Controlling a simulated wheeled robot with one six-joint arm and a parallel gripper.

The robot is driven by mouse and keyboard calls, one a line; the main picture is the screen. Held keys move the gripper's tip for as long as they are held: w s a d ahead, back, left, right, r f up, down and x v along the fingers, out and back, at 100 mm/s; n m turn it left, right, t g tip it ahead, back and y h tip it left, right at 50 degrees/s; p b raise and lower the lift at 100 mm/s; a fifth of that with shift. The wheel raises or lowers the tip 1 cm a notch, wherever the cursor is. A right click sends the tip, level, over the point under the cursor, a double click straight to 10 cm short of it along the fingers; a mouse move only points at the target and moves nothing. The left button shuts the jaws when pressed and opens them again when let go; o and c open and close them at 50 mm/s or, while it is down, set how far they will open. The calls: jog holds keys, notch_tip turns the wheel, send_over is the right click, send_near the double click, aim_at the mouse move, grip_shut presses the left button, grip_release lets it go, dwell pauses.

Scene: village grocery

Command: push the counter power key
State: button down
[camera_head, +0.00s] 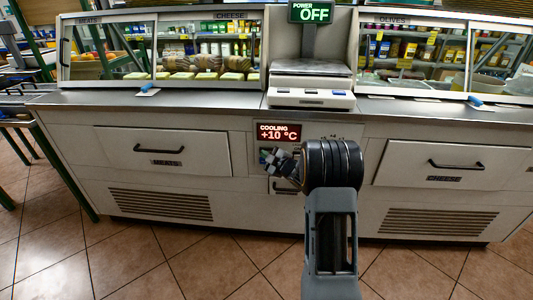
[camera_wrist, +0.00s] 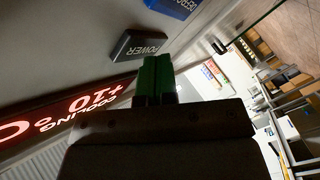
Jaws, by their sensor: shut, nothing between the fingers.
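The power key (camera_wrist: 140,45) is a dark grey key with the word POWER on the counter's front panel, seen in the wrist view. My gripper (camera_wrist: 157,70) is shut and empty; its green fingertips are close to the key, just beside its lower right edge in the wrist view. I cannot tell whether they touch it. In the head view my gripper (camera_head: 272,160) is in front of the key panel below the red cooling display (camera_head: 278,132), which reads +10 °C. The gripper and wrist hide most of the keys there. The power sign (camera_head: 316,12) reads OFF.
A blue key (camera_wrist: 175,7) sits near the power key. The white counter (camera_head: 215,130) has a meats drawer (camera_head: 162,150) on the left and a cheese drawer (camera_head: 440,165) on the right, with protruding handles. A scale (camera_head: 311,82) stands on top. The tiled floor (camera_head: 215,262) in front is clear.

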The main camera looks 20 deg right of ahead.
jog(key=shift+s+a, duration=0.15)
jog(key=shift+s, duration=0.2)
jog(key=s+a+b, duration=0.1)
jog(key=s+a, duration=0.2)
jog(key=s, duration=0.2)
dwell(0.5)
jog(key=shift+s, duration=0.1)
jog(key=s+a+r+m+g+h+p, duration=0.1)
jog(key=s+r+m+g+h+p, duration=0.2)
jog(key=r+p, duration=0.7)
jog(key=s+a+r+m+g+h+p, duration=0.1)
jog(key=s+r+m+g+h+p, duration=0.2)
jog(key=r+p, duration=0.6)
jog(key=s+a+r+m+g+p, duration=0.3)
jog(key=s+r+p, duration=0.4)
jog(key=s, duration=0.3)
jog(key=s+a+r+m+g+y+p, duration=0.1)
jog(key=s+a+r+m+g+p, duration=0.3)
jog(key=s+r, duration=0.6)
jog(key=s+a+p, duration=0.1)
jog(key=a+p, duration=0.1)
jog(key=p, duration=0.1)
jog(key=shift+a, duration=0.2)
